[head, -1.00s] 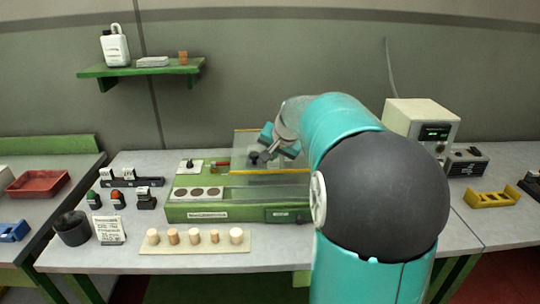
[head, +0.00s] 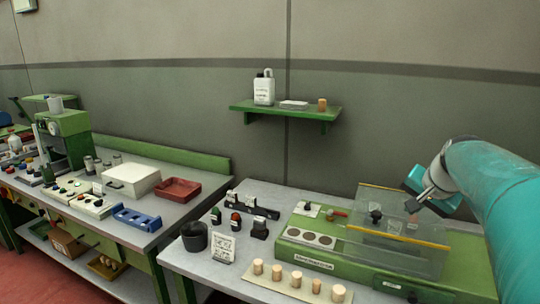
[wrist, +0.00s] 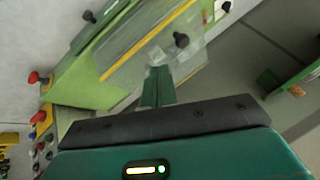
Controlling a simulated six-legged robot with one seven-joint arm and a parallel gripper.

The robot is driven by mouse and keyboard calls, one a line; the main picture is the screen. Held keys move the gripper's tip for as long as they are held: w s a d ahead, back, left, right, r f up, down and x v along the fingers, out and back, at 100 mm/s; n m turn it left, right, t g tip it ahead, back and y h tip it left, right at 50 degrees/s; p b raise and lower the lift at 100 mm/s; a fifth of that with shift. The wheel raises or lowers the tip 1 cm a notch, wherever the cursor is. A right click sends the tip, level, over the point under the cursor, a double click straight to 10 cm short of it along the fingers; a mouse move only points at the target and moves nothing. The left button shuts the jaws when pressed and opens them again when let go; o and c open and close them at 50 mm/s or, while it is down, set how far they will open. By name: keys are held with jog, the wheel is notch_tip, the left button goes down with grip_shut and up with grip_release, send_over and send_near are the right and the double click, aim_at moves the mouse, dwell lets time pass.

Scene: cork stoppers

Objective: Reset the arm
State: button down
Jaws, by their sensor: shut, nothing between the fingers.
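My teal arm reaches in from the right edge in the head view, with my gripper (head: 411,207) tilted down in front of the clear panel (head: 384,208) of the green machine. The fingers are together and empty. In the wrist view my gripper (wrist: 157,70) shows as two dark green fingers side by side, with the clear panel (wrist: 185,52) and its black knob beyond them. I cannot tell whether the fingertips touch the panel.
The green machine (head: 335,261) stands on the right bench. Several cork stoppers (head: 297,279) stand on a pale strip along the front. A dark cup (head: 195,237) and small stamps are at the left. A green shelf (head: 285,109) is on the wall. A second bench stands left, across a gap.

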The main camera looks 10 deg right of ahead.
jog(key=s+a+f+n, duration=0.4)
jog(key=s+a+n, duration=0.1)
jog(key=s+a, duration=0.5)
jog(key=s+a+f+n+g, duration=0.1)
jog(key=s+a+f+n, duration=0.4)
jog(key=s+a, duration=0.6)
jog(key=a, duration=0.3)
jog(key=shift+a+f+y, duration=0.2)
jog(key=shift+f+y, duration=0.1)
jog(key=shift+y, duration=0.1)
